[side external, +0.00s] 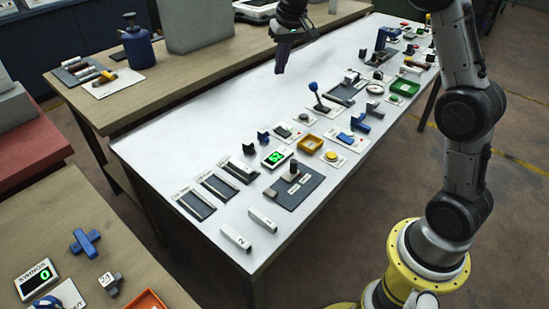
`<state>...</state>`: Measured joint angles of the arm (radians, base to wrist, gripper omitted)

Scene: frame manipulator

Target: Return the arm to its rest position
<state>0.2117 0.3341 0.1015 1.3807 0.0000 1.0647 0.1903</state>
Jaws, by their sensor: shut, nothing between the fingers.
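My gripper (281,58) hangs at the top middle of the side external view, pointing down above the white table (185,137). It is shut and empty. It appears apart from the things on the table. My arm rises from its yellow base at the right, and its upper part runs out of the top of the picture.
Below and right of my gripper stands a lever with a blue knob (313,87). A blue canister (138,47) stands on the wooden bench (100,118).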

